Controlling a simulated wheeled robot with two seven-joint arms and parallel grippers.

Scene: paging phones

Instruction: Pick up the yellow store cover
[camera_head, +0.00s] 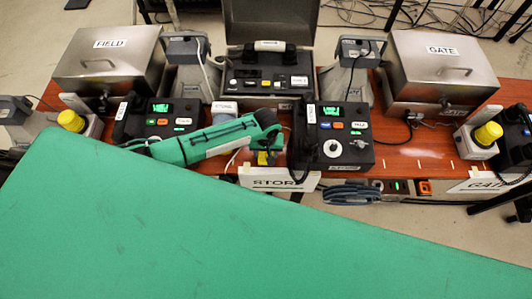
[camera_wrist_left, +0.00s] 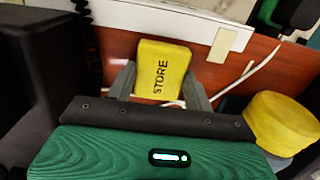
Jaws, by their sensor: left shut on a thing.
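The yellow store cover (camera_wrist_left: 160,72) is a rounded yellow block with STORE printed on it in black. In the left wrist view it sits between the two grey fingers of my left gripper (camera_wrist_left: 158,90), which is shut on it. In the head view only a small yellow part of the cover (camera_head: 263,158) shows, below the end of my green left arm, between two black phone units and behind the STORE sign. My left gripper (camera_head: 265,148) is mostly hidden there by its own wrist. Whether the cover is clear of the table cannot be told. My right gripper is not in view.
A phone unit (camera_head: 333,138) with a handset stands close right of the gripper, another (camera_head: 160,118) to its left. The STORE sign (camera_head: 278,180) is at the wooden table's front edge. A yellow round object (camera_wrist_left: 282,122) is near the gripper. Metal boxes FIELD (camera_head: 108,62) and GATE (camera_head: 440,68) stand behind.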

